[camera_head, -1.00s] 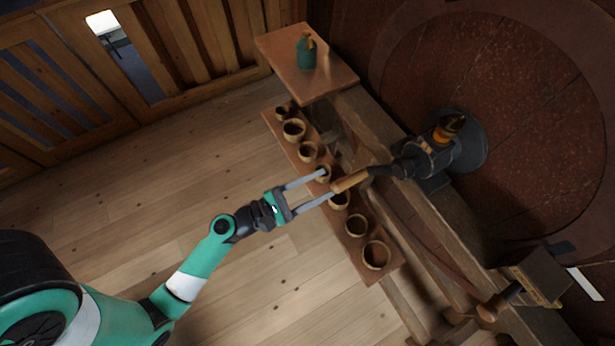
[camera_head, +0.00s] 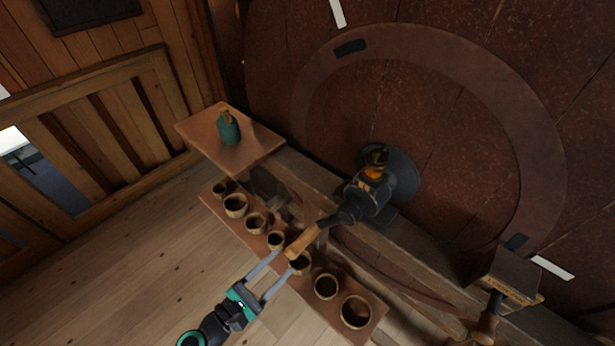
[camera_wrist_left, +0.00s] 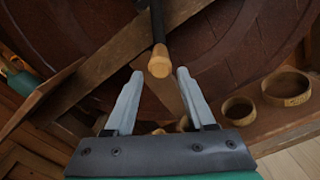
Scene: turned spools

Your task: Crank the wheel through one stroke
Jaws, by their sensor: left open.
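The large dark reddish wheel (camera_head: 450,160) fills the back right of the head view. A black crank with a wooden handle (camera_head: 301,242) sticks out from its hub (camera_head: 378,185) toward the lower left. My left gripper (camera_head: 281,274) is open, just short of the handle's free end. In the left wrist view the handle's round end (camera_wrist_left: 160,63) faces the camera, between and a little beyond the tips of the open fingers (camera_wrist_left: 158,72). I cannot see any contact. My right gripper is not in view.
A low wooden shelf (camera_head: 378,318) with several round wooden bowls runs under the handle. A higher shelf (camera_head: 190,127) holds a green bottle (camera_head: 229,128). The plank floor (camera_head: 120,275) at lower left is clear.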

